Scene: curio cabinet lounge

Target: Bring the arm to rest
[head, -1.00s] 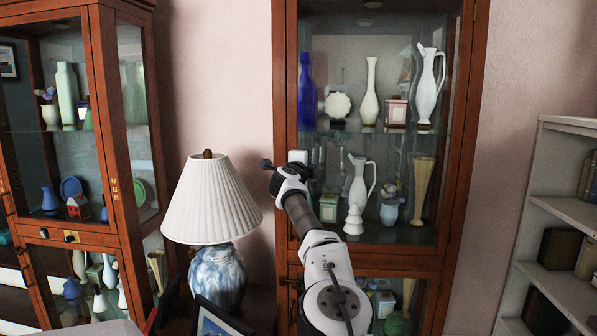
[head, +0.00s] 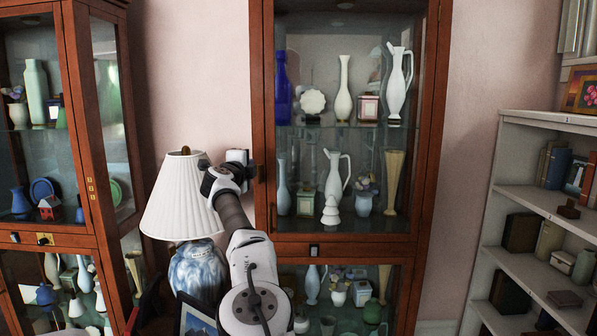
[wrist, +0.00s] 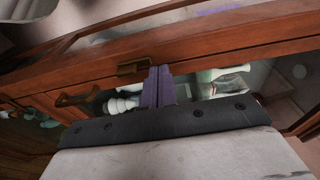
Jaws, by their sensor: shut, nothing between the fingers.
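My gripper (head: 240,163) is raised in front of the left door frame of the middle curio cabinet (head: 430,170), beside the lamp. In the wrist view its two purple fingers (wrist: 159,86) are together with nothing between them. Past the fingertips the wrist view shows the cabinet's wooden frame, a brass fitting (wrist: 132,67) just left of the fingers and a brass handle (wrist: 75,98) farther left. I cannot tell whether the fingers touch the cabinet.
A pleated lamp (head: 180,200) on a blue-and-white base stands left of my arm, with a picture frame (head: 196,320) in front. Another curio cabinet (head: 84,130) is at the left. A white bookshelf (head: 490,215) is at the right. The middle cabinet holds several vases behind glass.

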